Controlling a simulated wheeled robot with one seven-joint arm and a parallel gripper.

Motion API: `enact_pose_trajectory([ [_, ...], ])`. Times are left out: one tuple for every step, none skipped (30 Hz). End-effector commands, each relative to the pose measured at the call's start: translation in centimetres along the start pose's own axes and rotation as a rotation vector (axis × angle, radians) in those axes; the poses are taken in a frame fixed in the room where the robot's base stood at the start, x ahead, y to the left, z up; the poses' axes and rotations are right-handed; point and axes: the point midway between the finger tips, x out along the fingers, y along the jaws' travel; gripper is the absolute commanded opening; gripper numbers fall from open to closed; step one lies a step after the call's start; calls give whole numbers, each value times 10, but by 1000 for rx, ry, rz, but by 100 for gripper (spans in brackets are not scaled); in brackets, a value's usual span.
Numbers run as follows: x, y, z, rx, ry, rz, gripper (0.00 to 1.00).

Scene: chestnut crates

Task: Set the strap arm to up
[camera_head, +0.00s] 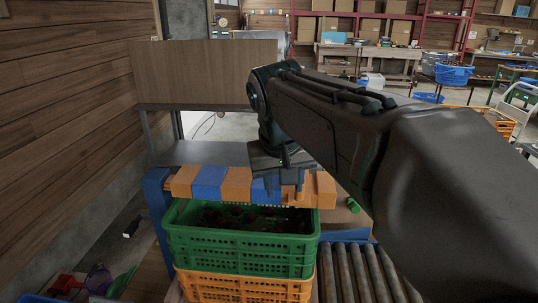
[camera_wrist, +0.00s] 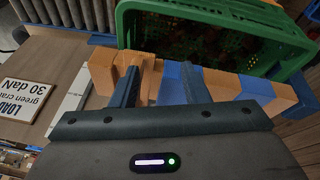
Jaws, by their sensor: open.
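The strap arm appears to be the bar of orange and blue blocks (camera_head: 209,182). My gripper (camera_head: 284,192) points down over the bar's right part. In the wrist view my gripper (camera_wrist: 158,72) is open, its two fingers apart. An orange upright piece of the bar (camera_wrist: 150,78) shows between the fingers. I cannot tell whether either finger touches it. The bar's blue and orange end also shows in the wrist view (camera_wrist: 262,90). The green crate (camera_wrist: 122,28) holds dark brown contents.
An orange crate (camera_head: 240,288) stands under the green one. A roller conveyor (camera_head: 360,275) runs at the right. A wooden panel (camera_head: 205,75) stands behind, and a plank wall (camera_head: 70,110) closes the left. A load sign (camera_wrist: 28,98) lies beside the bar.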

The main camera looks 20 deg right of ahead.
Motion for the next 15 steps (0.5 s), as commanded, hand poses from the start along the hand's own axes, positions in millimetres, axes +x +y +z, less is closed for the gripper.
enact_pose_trajectory([
  [-14,4,-18,21,11,21,41],
  [-22,7,-26,36,15,35,41],
  [-33,10,-36,55,20,52,41],
  [-41,13,-43,71,25,64,41],
  [-48,15,-49,85,29,76,41],
  [-57,18,-57,104,34,89,41],
  [-63,20,-62,117,38,99,41],
  [-69,22,-66,129,41,108,41],
  [-76,24,-70,145,45,117,41],
  [-79,25,-73,154,47,123,41],
  [-83,26,-76,162,50,129,41],
  [-87,28,-78,171,52,135,41],
  [-89,28,-80,177,54,138,41],
  [-91,29,-81,182,55,140,41],
  [-91,29,-82,186,55,143,41],
])
